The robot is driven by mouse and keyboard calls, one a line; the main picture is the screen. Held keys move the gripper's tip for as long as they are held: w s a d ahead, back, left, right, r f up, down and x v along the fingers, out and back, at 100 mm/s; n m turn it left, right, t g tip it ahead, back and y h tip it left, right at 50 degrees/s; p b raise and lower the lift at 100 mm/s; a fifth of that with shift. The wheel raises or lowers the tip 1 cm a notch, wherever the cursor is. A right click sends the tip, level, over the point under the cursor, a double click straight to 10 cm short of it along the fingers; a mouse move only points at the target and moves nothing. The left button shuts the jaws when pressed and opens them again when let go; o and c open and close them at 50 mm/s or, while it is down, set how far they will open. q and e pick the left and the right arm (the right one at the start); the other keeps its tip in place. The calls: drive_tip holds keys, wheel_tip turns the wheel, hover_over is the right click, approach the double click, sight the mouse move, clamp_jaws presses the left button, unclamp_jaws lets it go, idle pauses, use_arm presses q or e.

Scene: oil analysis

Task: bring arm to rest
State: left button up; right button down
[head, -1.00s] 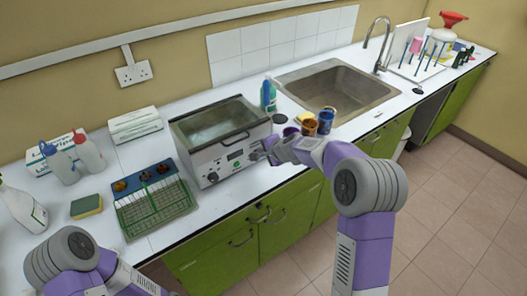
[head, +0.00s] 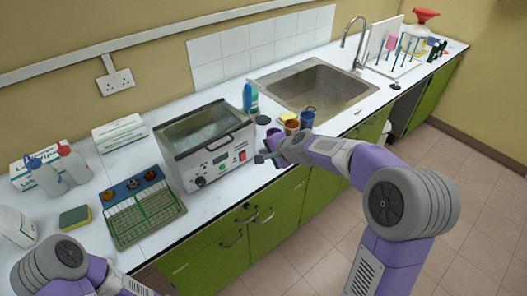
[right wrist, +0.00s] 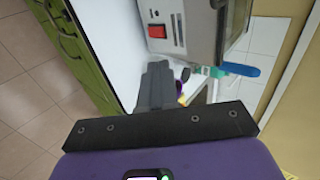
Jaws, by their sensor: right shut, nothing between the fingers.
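My right arm reaches in from the right in the head view. Its gripper (head: 262,157) is at the counter's front edge, to the right of the white water bath's control panel. The right wrist view shows its dark fingers (right wrist: 156,88) together with nothing between them. The bath (head: 205,143) also shows in the right wrist view (right wrist: 198,30), with its red switch. My left arm shows only in part at the bottom left of the head view; its gripper is out of the picture.
A green rack (head: 146,212) stands left of the bath. A blue bottle (head: 251,97), an orange cup (head: 291,126) and a blue cup (head: 307,117) stand near the sink (head: 318,88). Green cabinets (head: 222,256) are below the counter. The floor in front is open.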

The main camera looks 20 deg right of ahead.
drive_tip(key=shift+f, duration=0.15)
drive_tip(key=s+a+f+n+g, duration=0.1)
drive_tip(key=s+f+n, duration=0.15)
drive_tip(key=f, duration=0.45)
drive_tip(key=s+a+f+n+g+h, duration=0.1)
drive_tip(key=s+f+g, duration=0.1)
drive_tip(key=s+f, duration=0.35)
drive_tip(key=s+a+f+n+g, duration=0.1)
drive_tip(key=a+f, duration=0.1)
drive_tip(key=f, duration=0.7)
drive_tip(key=s+a+f+n+g+y, duration=0.1)
drive_tip(key=s+a+f+n+g, duration=0.1)
drive_tip(key=s+f, duration=0.4)
drive_tip(key=s+a+f+n+g+y, duration=0.1)
drive_tip(key=s+a+f+n, duration=0.4)
drive_tip(key=s, duration=0.9)
wheel_tip(320, 180, down, 2)
drive_tip(key=shift+s+a+f+g, duration=0.1)
drive_tip(key=shift+s+a+g, duration=0.2)
drive_tip(key=shift+a+g, duration=0.55)
